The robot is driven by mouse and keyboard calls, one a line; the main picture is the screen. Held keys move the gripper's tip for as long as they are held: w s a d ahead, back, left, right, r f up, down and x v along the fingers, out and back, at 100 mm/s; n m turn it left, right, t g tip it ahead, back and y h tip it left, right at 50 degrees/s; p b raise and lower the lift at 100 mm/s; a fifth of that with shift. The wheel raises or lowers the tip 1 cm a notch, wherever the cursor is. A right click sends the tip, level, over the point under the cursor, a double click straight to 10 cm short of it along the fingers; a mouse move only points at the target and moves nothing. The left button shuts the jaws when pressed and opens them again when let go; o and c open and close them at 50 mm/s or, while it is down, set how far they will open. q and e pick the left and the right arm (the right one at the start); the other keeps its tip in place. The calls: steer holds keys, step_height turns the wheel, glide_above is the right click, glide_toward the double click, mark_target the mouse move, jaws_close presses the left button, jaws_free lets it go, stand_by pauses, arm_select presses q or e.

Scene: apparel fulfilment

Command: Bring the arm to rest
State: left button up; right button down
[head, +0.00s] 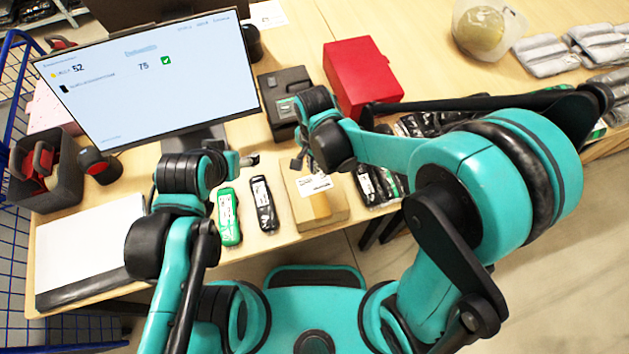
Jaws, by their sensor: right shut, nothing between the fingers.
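My right arm comes in from the right side of the head view. Its gripper (298,164) is shut and empty above the back edge of a cardboard box (318,208) with a white label. My left arm comes in from the lower left. Its gripper (250,160) points right, in front of the monitor stand, and I cannot tell whether its fingers are open or shut. Nothing is seen hanging from either gripper.
On the wooden table are a monitor (150,85), a red box (362,75), a black device (283,98), a green packet (229,217) and a black packet (263,204). A dark bin (45,185) and a white-topped case (88,245) are at the left. Grey bundles lie at the upper right.

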stand_by(0.3)
steer(key=s+d+r+n+t+b, duration=0.2)
steer(key=d+r+n+t, duration=0.1)
steer(key=d, duration=0.6)
steer(key=s+d+r+n+t+b, duration=0.3)
steer(key=d+r+n+t, duration=0.1)
steer(key=d, duration=0.4)
steer(key=shift+d+r+n+b, duration=0.3)
steer(key=shift+d+r+n, duration=0.1)
steer(key=shift+n, duration=0.3)
steer(key=shift+s, duration=0.1)
